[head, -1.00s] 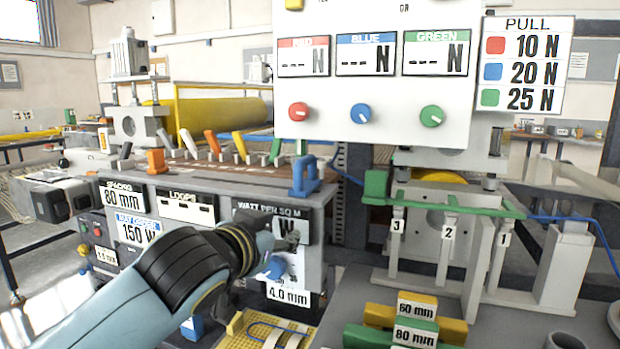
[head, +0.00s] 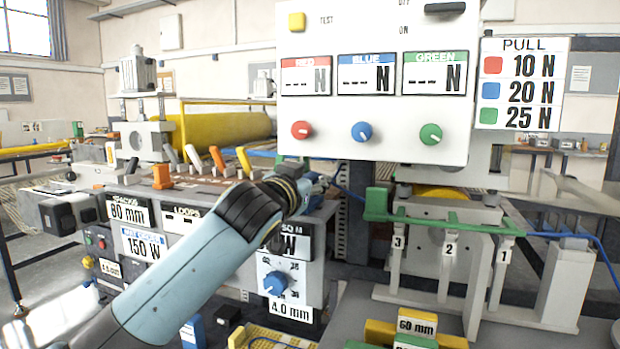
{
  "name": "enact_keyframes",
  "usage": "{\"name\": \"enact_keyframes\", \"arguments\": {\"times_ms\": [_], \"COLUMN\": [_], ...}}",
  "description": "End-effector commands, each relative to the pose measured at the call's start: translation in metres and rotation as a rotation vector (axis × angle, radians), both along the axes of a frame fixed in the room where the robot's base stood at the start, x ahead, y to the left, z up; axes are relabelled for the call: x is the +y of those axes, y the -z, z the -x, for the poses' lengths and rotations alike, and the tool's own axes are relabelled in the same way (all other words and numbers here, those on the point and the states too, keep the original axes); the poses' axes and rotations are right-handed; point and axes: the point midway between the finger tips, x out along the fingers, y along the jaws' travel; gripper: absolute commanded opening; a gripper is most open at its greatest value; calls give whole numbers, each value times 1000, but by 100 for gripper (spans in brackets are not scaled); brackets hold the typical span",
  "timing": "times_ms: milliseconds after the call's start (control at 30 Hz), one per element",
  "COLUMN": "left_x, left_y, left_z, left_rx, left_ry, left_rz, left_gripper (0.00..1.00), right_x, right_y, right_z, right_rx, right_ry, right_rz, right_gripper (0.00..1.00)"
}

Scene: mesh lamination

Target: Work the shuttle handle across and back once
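The machine at left centre has a brown top rail carrying an orange block (head: 161,177) at its left end. A blue upright piece (head: 315,203) is at the right end, with a blue wire running off to the right. I cannot tell for certain which is the shuttle handle. My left gripper (head: 320,184) is at the blue piece and covers most of it. The fingers are small and partly hidden, so whether they touch or grip it is unclear. My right gripper is out of view.
A white control panel (head: 375,110) with three knobs overhangs the right side of the machine. A green bar (head: 440,219) on numbered grey posts stands to the right. Several coloured levers, including a yellow one (head: 243,159), rise along the rail. Yellow and green blocks (head: 415,330) lie in front.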

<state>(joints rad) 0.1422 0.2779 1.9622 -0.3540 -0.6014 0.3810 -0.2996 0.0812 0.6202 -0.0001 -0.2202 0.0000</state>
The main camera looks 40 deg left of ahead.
Motion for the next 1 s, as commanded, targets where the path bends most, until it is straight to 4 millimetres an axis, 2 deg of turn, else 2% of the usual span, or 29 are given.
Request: {"name": "enact_keyframes", "arguments": {"times_ms": [300,600,1000], "left_x": [1,1,2], "left_y": [1,0,0], "left_z": [-3,-3,-3], "left_rx": [1,1,0], "left_ry": [0,0,0], "left_rz": [0,-1,-2], "left_gripper": [39,0,0], "right_x": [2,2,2], "right_y": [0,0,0], "right_z": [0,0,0], "right_rx": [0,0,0], "right_ry": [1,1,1], "right_rz": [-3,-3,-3], "right_gripper": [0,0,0]}}
